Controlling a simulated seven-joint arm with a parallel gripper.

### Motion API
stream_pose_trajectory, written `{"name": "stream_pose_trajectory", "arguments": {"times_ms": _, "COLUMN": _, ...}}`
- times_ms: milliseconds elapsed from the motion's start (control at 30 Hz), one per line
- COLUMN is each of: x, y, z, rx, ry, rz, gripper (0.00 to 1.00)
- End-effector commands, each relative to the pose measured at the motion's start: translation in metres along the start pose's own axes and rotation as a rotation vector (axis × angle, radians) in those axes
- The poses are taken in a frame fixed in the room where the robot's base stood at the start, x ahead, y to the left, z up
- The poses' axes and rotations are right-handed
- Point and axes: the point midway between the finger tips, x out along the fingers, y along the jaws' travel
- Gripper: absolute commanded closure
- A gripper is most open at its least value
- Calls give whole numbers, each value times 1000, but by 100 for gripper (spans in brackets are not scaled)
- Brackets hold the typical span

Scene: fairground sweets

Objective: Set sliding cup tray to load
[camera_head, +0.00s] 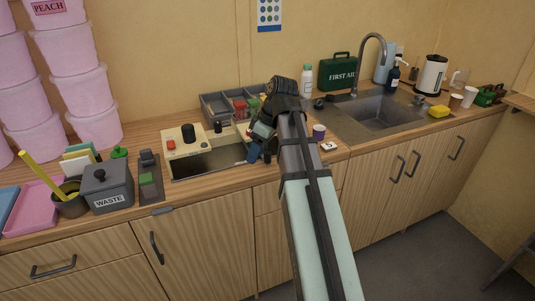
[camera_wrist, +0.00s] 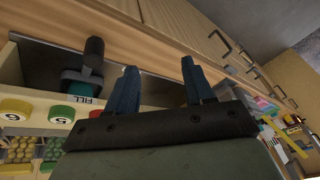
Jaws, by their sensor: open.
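The sliding cup tray (camera_wrist: 82,84) shows in the wrist view as a dark teal carriage with an upright black knob (camera_wrist: 94,50). It sits in a dark channel at the left, beside an upside-down FILL label (camera_wrist: 92,101). My gripper (camera_wrist: 158,63) is open, its two blue fingers apart with nothing between them. The knob is left of both fingers and apart from them. In the head view my gripper (camera_head: 256,153) is over the right end of the dispenser's dark recess (camera_head: 210,162). I cannot make out the tray there; my gripper covers that end.
The dispenser's cream panel (camera_head: 187,148) has a red button and a black knob. A grey WASTE bin (camera_head: 108,188) and a dark stand with a green block (camera_head: 149,180) are left. Sweet compartments (camera_head: 233,103) are behind.

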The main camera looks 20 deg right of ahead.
Motion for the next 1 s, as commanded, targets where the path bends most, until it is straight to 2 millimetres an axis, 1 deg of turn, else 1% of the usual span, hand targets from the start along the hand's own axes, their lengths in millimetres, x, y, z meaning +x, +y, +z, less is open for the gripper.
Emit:
{"name": "stream_pose_trajectory", "arguments": {"times_ms": 33, "x": -19, "y": 18, "z": 3, "rx": -3, "ry": 18, "rz": 27, "gripper": 48}}
{"name": "stream_pose_trajectory", "arguments": {"times_ms": 100, "x": -40, "y": 34, "z": 10, "rx": -14, "ry": 38, "rz": 59, "gripper": 48}}
{"name": "stream_pose_trajectory", "arguments": {"times_ms": 200, "x": -63, "y": 52, "z": 18, "rx": -27, "ry": 57, "rz": 94, "gripper": 48}}
{"name": "stream_pose_trajectory", "arguments": {"times_ms": 300, "x": -79, "y": 62, "z": 24, "rx": -36, "ry": 69, "rz": 119, "gripper": 48}}
{"name": "stream_pose_trajectory", "arguments": {"times_ms": 400, "x": -86, "y": 67, "z": 27, "rx": -43, "ry": 75, "rz": 131, "gripper": 48}}
{"name": "stream_pose_trajectory", "arguments": {"times_ms": 467, "x": -86, "y": 68, "z": 28, "rx": -44, "ry": 76, "rz": 134, "gripper": 48}}
{"name": "stream_pose_trajectory", "arguments": {"times_ms": 567, "x": -79, "y": 69, "z": 28, "rx": -45, "ry": 76, "rz": 134, "gripper": 48}}
{"name": "stream_pose_trajectory", "arguments": {"times_ms": 767, "x": -53, "y": 71, "z": 26, "rx": -44, "ry": 76, "rz": 133, "gripper": 48}}
{"name": "stream_pose_trajectory", "arguments": {"times_ms": 1000, "x": -16, "y": 76, "z": 23, "rx": -44, "ry": 76, "rz": 132, "gripper": 48}}
